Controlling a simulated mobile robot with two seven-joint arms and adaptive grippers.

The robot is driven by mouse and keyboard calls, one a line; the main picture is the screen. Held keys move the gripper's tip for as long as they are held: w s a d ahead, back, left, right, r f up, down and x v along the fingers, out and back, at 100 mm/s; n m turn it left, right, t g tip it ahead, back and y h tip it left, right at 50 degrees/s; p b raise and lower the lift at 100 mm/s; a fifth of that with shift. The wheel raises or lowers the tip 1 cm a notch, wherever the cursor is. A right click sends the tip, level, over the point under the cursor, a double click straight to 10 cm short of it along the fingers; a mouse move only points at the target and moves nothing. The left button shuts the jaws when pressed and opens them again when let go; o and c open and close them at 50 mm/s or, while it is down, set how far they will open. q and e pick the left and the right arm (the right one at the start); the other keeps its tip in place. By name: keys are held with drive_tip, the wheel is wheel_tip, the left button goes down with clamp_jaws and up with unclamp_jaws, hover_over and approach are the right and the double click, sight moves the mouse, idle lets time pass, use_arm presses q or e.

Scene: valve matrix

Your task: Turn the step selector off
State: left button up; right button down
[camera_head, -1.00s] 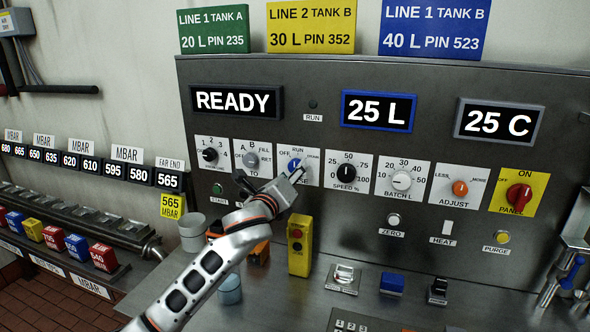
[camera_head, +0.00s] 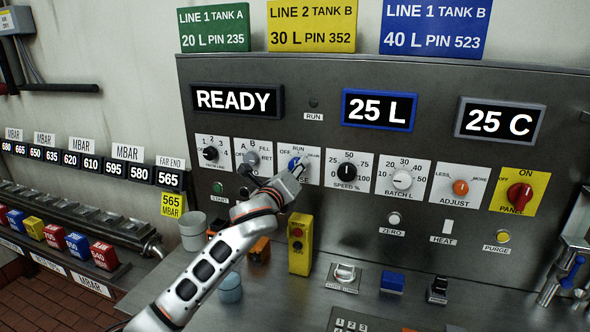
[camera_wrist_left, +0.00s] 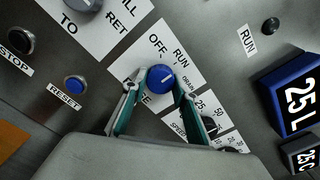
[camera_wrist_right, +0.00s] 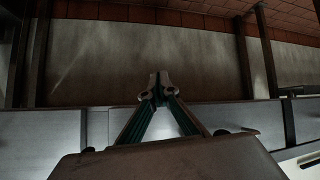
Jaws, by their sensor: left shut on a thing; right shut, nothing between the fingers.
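The blue selector knob (camera_head: 295,164) sits on a white plate on the panel, marked OFF at its left, RUN at the top and a partly covered word at right. The left wrist view shows it close up (camera_wrist_left: 160,78), with a pale mark on its face pointing roughly towards RUN. The plate's lower label is partly hidden by a finger. My left gripper (camera_wrist_left: 155,88) has one finger on each side of the knob and is shut on it; it also shows in the head view (camera_head: 288,176). My right gripper (camera_wrist_right: 158,90) is shut and empty, away from the panel.
A grey knob (camera_head: 251,159) is left of the blue one, and the speed knob (camera_head: 346,170) is right of it. Below are a green button (camera_head: 217,187) and a yellow pendant box (camera_head: 300,243). The READY display (camera_head: 236,101) is above.

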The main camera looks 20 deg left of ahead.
use_arm(q)
drive_tip(key=shift+n, duration=0.3)
drive_tip(key=n, duration=0.9)
drive_tip(key=shift+d, duration=0.1)
drive_tip(key=shift+n, duration=0.3)
drive_tip(key=o, duration=1.1)
drive_tip(key=shift+r, duration=0.1)
